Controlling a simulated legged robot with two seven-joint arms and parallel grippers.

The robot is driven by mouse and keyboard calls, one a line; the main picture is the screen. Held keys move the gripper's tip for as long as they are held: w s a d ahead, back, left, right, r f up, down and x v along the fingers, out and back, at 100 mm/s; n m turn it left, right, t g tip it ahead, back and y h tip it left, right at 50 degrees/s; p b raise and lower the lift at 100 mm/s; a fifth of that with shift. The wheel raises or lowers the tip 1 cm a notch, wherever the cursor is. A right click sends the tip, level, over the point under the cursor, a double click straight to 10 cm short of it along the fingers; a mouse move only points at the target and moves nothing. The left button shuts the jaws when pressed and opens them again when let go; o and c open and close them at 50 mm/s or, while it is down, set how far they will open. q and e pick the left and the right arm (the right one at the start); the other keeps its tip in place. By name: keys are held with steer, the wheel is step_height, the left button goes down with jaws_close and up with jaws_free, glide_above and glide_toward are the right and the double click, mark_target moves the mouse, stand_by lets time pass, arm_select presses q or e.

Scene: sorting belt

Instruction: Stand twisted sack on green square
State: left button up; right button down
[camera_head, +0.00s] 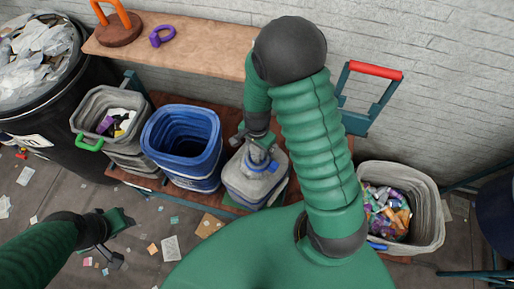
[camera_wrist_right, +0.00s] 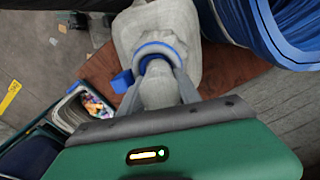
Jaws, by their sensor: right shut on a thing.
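The twisted sack (camera_head: 254,180) is pale grey with a blue tie round its neck, at the middle of the head view. My right gripper (camera_head: 262,156) is shut on its twisted neck from above. In the right wrist view the sack (camera_wrist_right: 150,28) hangs or stands beyond the fingers, and my right gripper (camera_wrist_right: 158,95) has one finger on each side of the neck, by the blue tie. I cannot tell whether its base touches the surface below. My left gripper (camera_head: 118,238) is open and empty at lower left.
A blue bin (camera_head: 181,112) stands close left of the sack, with a grey bin (camera_head: 88,104) beyond it. A grey bin (camera_head: 432,205) of colourful waste is at right. A wooden shelf (camera_head: 205,62) runs behind. Litter covers the floor.

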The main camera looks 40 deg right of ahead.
steer(key=c, duration=0.9)
jaws_free()
steer(key=shift+o, duration=0.2)
step_height(320, 180, up, 12)
steer(key=shift+r+p, duration=0.1)
steer(key=shift+p, duration=0.55)
steer(key=s+a+r+n+t, duration=0.1)
steer(key=a+n, duration=0.4)
steer(key=n, duration=0.9)
steer(key=s+t, duration=0.1)
steer(key=s, duration=0.1)
steer(key=shift+s+r+t, duration=0.3)
